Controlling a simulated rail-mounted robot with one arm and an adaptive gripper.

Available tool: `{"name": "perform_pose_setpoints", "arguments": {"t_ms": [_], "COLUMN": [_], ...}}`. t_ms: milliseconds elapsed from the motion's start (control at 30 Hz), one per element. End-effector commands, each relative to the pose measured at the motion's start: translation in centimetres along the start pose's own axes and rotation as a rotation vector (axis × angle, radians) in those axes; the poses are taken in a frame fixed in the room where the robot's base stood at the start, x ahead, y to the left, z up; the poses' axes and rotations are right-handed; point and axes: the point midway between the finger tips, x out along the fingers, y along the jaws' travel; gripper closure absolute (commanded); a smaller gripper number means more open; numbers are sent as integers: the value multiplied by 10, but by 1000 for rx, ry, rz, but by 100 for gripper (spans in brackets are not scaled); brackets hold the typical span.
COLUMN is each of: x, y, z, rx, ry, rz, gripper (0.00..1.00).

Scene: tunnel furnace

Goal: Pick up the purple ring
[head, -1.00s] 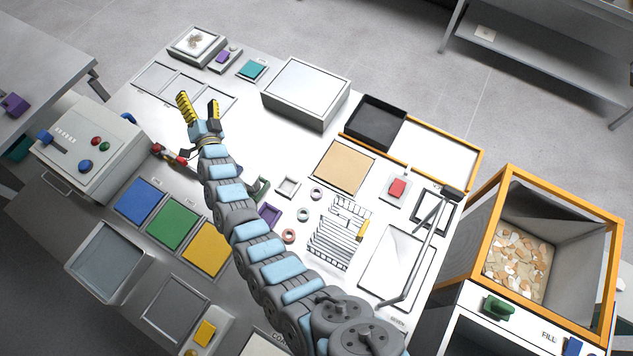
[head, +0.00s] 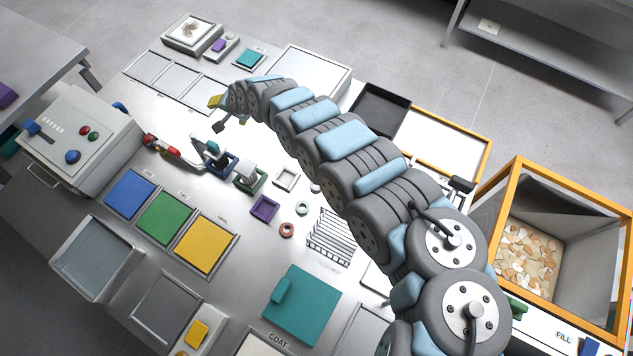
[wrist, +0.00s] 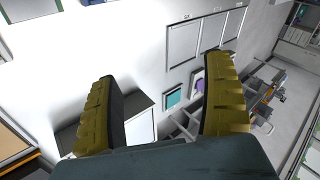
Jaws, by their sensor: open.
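The small purple ring (head: 315,188) lies on the bench in the head view, right of a white square frame. My gripper (head: 217,113) is at the upper left of the bench in the head view, far left of and above the purple ring. In the wrist view my gripper (wrist: 162,100) has its two yellow ribbed fingers wide apart with nothing between them. The purple ring does not show in the wrist view.
A purple square frame (head: 264,208) and a striped rack (head: 331,237) are near the rings. Blue and green holders (head: 250,180) stand to their left. A grey box (head: 309,75) stands at the back. A teal plate (head: 301,305) lies in front.

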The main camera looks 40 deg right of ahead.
Motion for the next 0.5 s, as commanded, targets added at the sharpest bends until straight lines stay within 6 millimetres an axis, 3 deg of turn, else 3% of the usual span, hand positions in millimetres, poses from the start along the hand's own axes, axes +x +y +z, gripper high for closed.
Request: {"name": "perform_pose_setpoints", "arguments": {"t_ms": [33, 300, 400, 500], "x": [-5, -62, -84, -101], "y": [32, 184, 224, 249], "z": [-2, 10, 15, 18], "rx": [6, 82, 113, 136], "ry": [-25, -156, -186, -201], "rz": [69, 439, 541, 607], "gripper": [17, 17, 17, 17]}}
